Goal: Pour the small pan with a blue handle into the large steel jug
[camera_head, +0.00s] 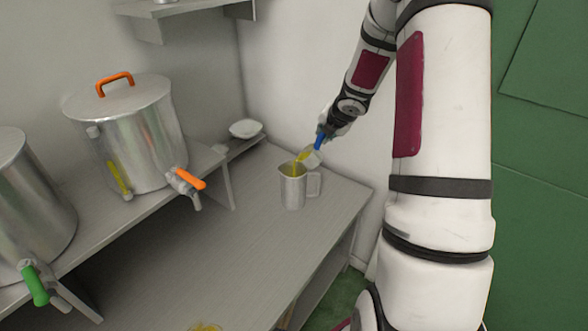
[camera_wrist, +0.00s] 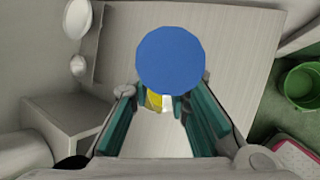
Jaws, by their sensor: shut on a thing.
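The large steel jug (camera_head: 292,190) stands upright on the grey bench, its handle to the right. Yellow liquid shows at its mouth. The small pan (camera_head: 313,159) is tilted just above the jug's right rim, with yellow liquid at its lip running toward the jug's mouth. Its blue handle (camera_head: 321,138) points up to my gripper (camera_head: 328,127). In the wrist view the blue handle's round end (camera_wrist: 170,60) fills the space between the fingers of my gripper (camera_wrist: 168,100), which is shut on it. The handle hides most of the pan and jug there; a little yellow (camera_wrist: 154,101) shows below it.
Large steel drums, one with an orange tap (camera_head: 188,179) and one with a green tap (camera_head: 36,284), stand on a raised shelf at left. A white bowl (camera_head: 245,128) sits behind the jug. A yellow patch (camera_head: 205,327) lies at the bench front. A green bucket (camera_wrist: 302,84) is on the floor.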

